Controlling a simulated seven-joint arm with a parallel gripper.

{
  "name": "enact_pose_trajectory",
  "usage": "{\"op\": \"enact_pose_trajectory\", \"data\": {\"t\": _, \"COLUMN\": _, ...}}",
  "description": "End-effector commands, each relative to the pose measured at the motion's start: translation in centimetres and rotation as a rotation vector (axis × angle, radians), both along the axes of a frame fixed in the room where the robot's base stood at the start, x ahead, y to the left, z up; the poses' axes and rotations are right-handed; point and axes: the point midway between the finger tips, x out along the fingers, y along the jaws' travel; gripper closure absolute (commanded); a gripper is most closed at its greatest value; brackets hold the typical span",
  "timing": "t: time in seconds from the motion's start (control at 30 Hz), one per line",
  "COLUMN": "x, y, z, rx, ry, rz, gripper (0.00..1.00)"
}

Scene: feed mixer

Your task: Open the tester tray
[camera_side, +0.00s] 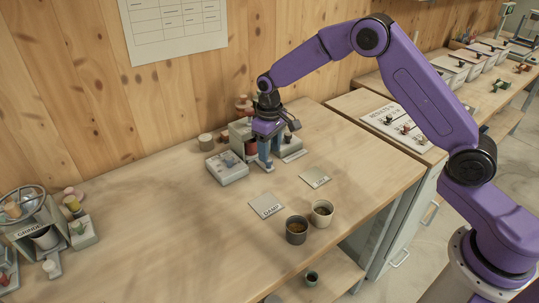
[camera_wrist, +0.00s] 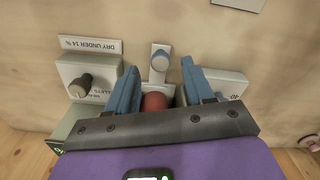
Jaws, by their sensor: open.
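The tester is a cluster of grey parts at the back of the bench, under my gripper (camera_side: 265,160). In the side view, a grey box (camera_side: 227,168) with a bluish panel stands just left of the fingers. In the wrist view, my gripper (camera_wrist: 160,92) is open, with its two blue fingers spread. A red round part (camera_wrist: 154,101) sits between them, partly hidden by the gripper's dark crossbar. I cannot tell which part is the tray, or whether a finger touches anything.
A block with a dark knob (camera_wrist: 80,85) and a "DRY UNDER 14 %" label (camera_wrist: 90,45) are left of the fingers. A "DAMP" card (camera_side: 266,205), another card (camera_side: 314,177) and two cups (camera_side: 296,230) (camera_side: 322,213) stand in front. The grinder (camera_side: 40,235) is far left; mid-bench is clear.

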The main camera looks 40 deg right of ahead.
Motion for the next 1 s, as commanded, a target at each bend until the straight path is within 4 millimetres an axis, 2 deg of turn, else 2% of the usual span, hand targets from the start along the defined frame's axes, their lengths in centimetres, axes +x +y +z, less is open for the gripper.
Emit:
{"op": "enact_pose_trajectory", "data": {"t": 0.03, "x": 0.0, "y": 0.0, "z": -0.8, "rx": -0.001, "ry": 0.003, "rz": 0.0, "gripper": 0.48}}
{"op": "enact_pose_trajectory", "data": {"t": 0.2, "x": 0.0, "y": 0.0, "z": -2.3, "rx": 0.0, "ry": 0.001, "rz": 0.0, "gripper": 0.48}}
{"op": "enact_pose_trajectory", "data": {"t": 0.57, "x": 0.0, "y": 0.0, "z": -2.7, "rx": 0.0, "ry": -0.001, "rz": 0.0, "gripper": 0.48}}
{"op": "enact_pose_trajectory", "data": {"t": 0.63, "x": 0.0, "y": 0.0, "z": -2.7, "rx": 0.0, "ry": -0.001, "rz": 0.0, "gripper": 0.64}}
{"op": "enact_pose_trajectory", "data": {"t": 0.73, "x": 0.0, "y": 0.0, "z": -2.7, "rx": 0.0, "ry": -0.001, "rz": 0.0, "gripper": 0.97}}
{"op": "enact_pose_trajectory", "data": {"t": 0.77, "x": 0.0, "y": 0.0, "z": -2.7, "rx": 0.0, "ry": -0.001, "rz": 0.0, "gripper": 1.0}}
{"op": "enact_pose_trajectory", "data": {"t": 1.0, "x": -0.4, "y": 0.1, "z": -2.7, "rx": 0.0, "ry": 0.0, "rz": 0.001, "gripper": 1.0}}
